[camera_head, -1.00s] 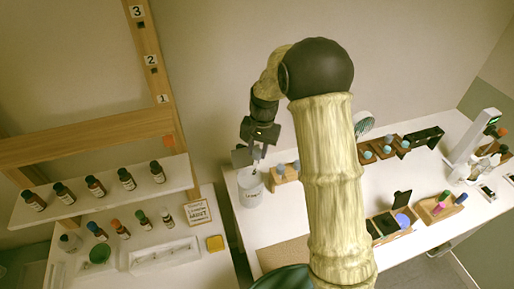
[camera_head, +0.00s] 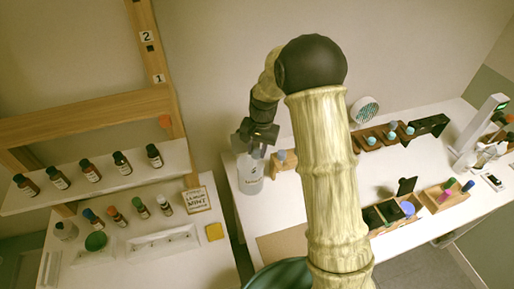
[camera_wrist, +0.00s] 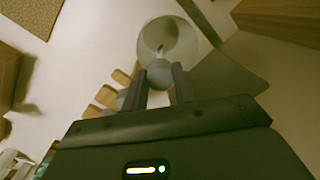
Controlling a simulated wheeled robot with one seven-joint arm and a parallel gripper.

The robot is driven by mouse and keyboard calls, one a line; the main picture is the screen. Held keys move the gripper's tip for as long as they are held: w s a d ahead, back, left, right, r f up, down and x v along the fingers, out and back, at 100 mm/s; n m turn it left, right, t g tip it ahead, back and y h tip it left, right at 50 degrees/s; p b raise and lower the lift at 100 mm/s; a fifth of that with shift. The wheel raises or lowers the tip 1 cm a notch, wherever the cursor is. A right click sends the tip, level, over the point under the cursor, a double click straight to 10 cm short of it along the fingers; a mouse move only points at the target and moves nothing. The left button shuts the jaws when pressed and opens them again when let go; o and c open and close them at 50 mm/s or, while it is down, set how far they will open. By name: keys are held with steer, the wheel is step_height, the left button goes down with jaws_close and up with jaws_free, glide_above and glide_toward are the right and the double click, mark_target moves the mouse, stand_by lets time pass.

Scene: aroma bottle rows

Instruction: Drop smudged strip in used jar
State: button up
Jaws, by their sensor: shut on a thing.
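The used jar (camera_head: 250,182) is a pale, see-through jar with a dark label, standing near the left end of the right-hand white table. My gripper (camera_head: 256,148) is directly above its mouth in the head view and partly covers the rim. In the wrist view, my gripper (camera_wrist: 159,76) is shut on the strip, whose rounded grey-blue end (camera_wrist: 159,72) shows between the fingers. A thin part of it points to the open jar mouth (camera_wrist: 184,40). The smudge cannot be made out, and I cannot tell how far the strip reaches inside.
A wooden block with a blue-topped item (camera_head: 284,161) stands just right of the jar. A wooden rack (camera_head: 372,139) and a round fan-like item (camera_head: 364,110) are farther back. A bottle shelf (camera_head: 95,178) is at the left. A brown mat (camera_head: 283,246) lies in front.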

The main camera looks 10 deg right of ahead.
steer(key=o, duration=0.9)
steer(key=shift+w, duration=0.1)
steer(key=r+b, duration=0.1)
steer(key=r, duration=0.4)
steer(key=d+r+b, duration=0.1)
steer(key=r, duration=0.5)
steer(key=r+b, duration=0.1)
steer(key=r, duration=0.5)
steer(key=shift+w+d+r, duration=0.1)
steer(key=shift+w+d, duration=0.05)
steer(key=shift+d, duration=0.25)
steer(key=s+d+f+n+t, duration=0.1)
steer(key=s+d+f, duration=0.1)
steer(key=s+f, duration=0.2)
steer(key=s+d+f+n+t, duration=0.1)
steer(key=s+f, duration=0.3)
steer(key=s, duration=0.6)
steer(key=s+d+f+n+h, duration=0.1)
steer(key=s+d+f+n, duration=0.1)
steer(key=s+d+f, duration=0.2)
steer(key=shift+s+t, duration=0.4)
steer(key=shift+s, duration=1.2)
